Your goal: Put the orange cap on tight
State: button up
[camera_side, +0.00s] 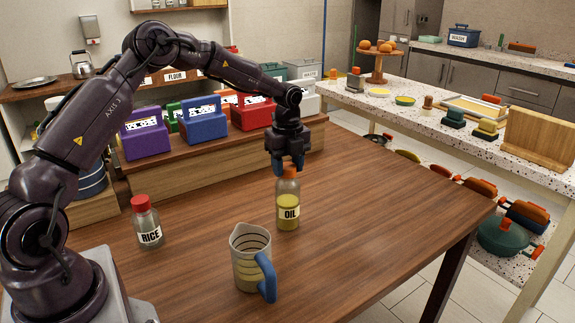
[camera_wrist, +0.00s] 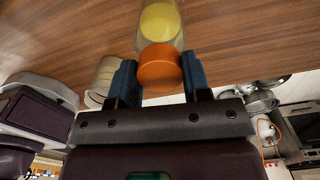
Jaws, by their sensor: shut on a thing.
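The bottle labelled OIL (camera_side: 288,212) stands upright on the wooden table, part full of yellow liquid. The orange cap (camera_side: 290,172) is at the top of its neck, partly hidden by my fingers in the side view. My gripper (camera_side: 289,164) points down over the bottle with its blue fingers around the cap. In the wrist view the orange cap (camera_wrist: 159,70) sits between the two blue fingers of my gripper (camera_wrist: 158,80), with the oil bottle (camera_wrist: 160,24) beyond it. I cannot tell how tightly the cap sits on the neck.
A measuring jug with a blue handle (camera_side: 250,258) stands in front of the oil bottle. A red-capped RICE jar (camera_side: 147,222) stands to the left. Coloured boxes (camera_side: 204,120) line a raised shelf behind. The table's right side is clear.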

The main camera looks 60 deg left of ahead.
jog(key=shift+m, duration=0.3)
jog(key=o, duration=1.2)
jog(key=shift+r, duration=2.45)
